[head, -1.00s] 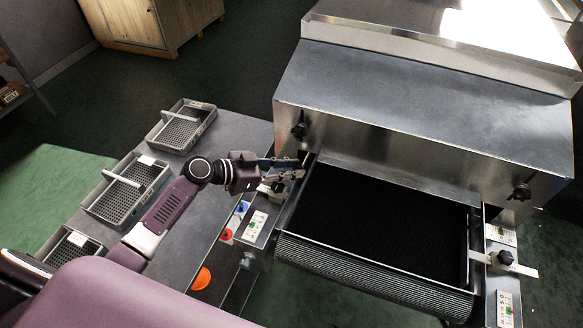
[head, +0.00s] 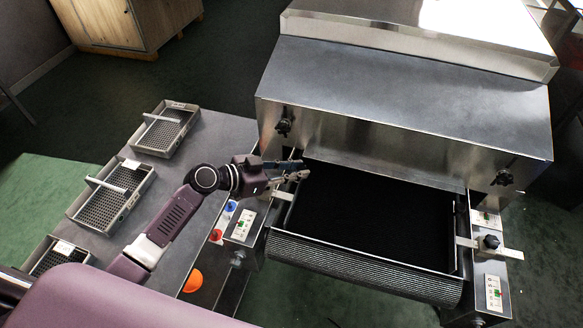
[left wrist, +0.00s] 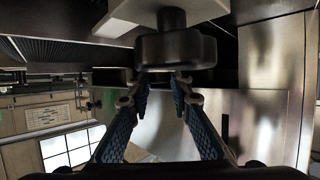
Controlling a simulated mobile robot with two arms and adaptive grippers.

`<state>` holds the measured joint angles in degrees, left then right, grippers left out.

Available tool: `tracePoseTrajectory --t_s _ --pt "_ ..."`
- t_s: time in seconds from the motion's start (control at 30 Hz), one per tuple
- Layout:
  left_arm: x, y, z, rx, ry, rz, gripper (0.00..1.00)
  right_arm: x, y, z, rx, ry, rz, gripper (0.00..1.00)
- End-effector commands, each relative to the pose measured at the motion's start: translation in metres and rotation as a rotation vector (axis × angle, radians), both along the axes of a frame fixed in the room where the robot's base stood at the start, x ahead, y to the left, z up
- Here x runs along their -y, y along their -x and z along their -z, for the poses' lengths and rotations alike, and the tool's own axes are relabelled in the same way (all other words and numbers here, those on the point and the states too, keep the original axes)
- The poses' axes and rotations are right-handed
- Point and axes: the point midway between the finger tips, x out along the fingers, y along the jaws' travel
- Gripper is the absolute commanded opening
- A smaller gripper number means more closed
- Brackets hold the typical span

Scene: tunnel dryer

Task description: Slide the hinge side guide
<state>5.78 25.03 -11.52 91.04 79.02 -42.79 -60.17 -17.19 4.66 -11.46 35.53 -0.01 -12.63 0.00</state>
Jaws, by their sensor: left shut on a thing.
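My left gripper (head: 300,171) is at the left edge of the dryer's black belt (head: 375,215), just in front of the hood. In the left wrist view its fingers (left wrist: 160,80) are shut on a dark round knob (left wrist: 177,48), with a pale bar (left wrist: 140,12) behind it. In the head view the gripper hides that knob. A pale guide bar (head: 281,195) shows just below the fingers. A matching right guide bar (head: 511,253) with a black knob (head: 490,242) sits at the belt's right edge. My right gripper is not in view.
The steel hood (head: 400,90) rises behind the belt, with a black knob (head: 284,122) near my gripper. A grey table (head: 215,150) with several mesh trays (head: 165,128) is on the left. A control panel (head: 243,226) and an orange dome (head: 193,281) lie below my arm.

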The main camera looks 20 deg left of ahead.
Motion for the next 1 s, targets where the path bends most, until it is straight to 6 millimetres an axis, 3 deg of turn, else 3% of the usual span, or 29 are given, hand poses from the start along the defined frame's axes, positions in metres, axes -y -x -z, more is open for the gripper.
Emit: tracePoseTrajectory --t_s 0.03,0.07,0.2,0.57,1.0 --pt "-0.001 0.0 0.0 0.0 -0.002 -0.001 0.0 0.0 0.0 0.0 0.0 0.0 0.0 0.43" --pt "-0.001 0.0 0.0 0.0 -0.002 -0.001 0.23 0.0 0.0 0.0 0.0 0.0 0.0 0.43" --pt "-0.001 0.0 0.0 0.0 -0.002 -0.001 0.35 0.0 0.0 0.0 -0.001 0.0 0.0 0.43" --pt "-0.007 0.004 -0.002 0.0 -0.003 -0.002 0.35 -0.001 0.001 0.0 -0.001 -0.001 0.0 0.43" --pt "-0.064 0.059 -0.034 -0.002 -0.005 0.0 0.35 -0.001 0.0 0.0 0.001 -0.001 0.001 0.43"
